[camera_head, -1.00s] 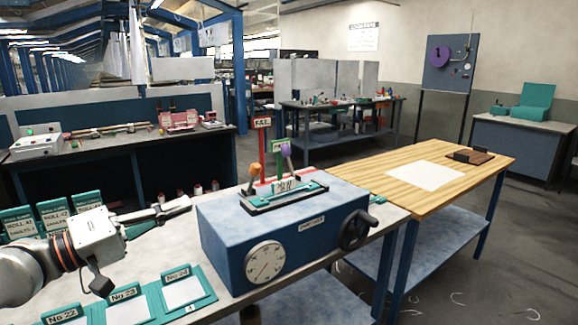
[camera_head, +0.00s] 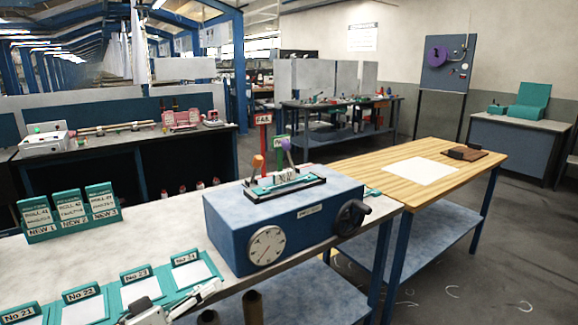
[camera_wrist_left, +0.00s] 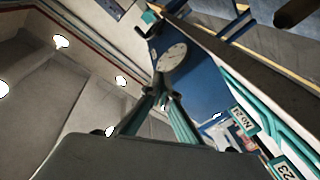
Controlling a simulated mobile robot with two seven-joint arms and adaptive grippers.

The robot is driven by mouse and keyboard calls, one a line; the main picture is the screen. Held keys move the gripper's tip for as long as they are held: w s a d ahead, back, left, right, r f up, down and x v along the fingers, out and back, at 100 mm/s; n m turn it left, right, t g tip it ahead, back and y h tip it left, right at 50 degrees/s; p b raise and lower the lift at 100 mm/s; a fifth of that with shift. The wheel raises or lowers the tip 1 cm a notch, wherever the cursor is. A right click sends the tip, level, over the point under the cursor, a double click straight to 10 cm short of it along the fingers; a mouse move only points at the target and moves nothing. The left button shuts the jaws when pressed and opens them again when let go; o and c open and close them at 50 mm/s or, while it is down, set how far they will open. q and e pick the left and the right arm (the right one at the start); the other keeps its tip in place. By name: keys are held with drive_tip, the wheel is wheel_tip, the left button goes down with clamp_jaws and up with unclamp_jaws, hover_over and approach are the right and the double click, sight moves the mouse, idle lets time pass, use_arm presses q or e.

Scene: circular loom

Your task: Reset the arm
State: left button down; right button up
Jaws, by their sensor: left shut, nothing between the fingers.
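My left gripper (camera_head: 208,290) shows at the bottom edge of the head view, with only its fingers and a bit of its wrist in frame. It is low, near the front edge of the bench, by the No 23 and No 24 card holders. In the left wrist view its two fingers (camera_wrist_left: 163,97) come together, shut and empty. Beyond them are the blue box's dial (camera_wrist_left: 172,57) and the No 24 label (camera_wrist_left: 243,121). Most of my left arm is out of the head view. My right gripper is not in view.
A blue tester box (camera_head: 285,222) with a dial and black handwheel stands on the grey bench (camera_head: 150,235). Teal roll cards (camera_head: 68,212) stand at the left, and numbered holders (camera_head: 142,287) line the front. A wooden table (camera_head: 385,153) stands right. The bench's middle is clear.

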use_arm(q)
drive_tip(key=s+a+f+m+y, duration=0.1)
drive_tip(key=s+f+y, duration=0.2)
drive_tip(key=s+f, duration=0.4)
drive_tip(key=s+a+f+m+g+y, duration=0.1)
drive_tip(key=s+f+y, duration=0.2)
drive_tip(key=s+f, duration=0.4)
drive_tip(key=s+a+f+m+g+y, duration=0.1)
drive_tip(key=s+f+y, duration=0.2)
drive_tip(key=f, duration=1.7)
drive_tip(key=s, duration=0.4)
drive_tip(key=shift+a, duration=0.25)
drive_tip(key=shift+r, duration=0.1)
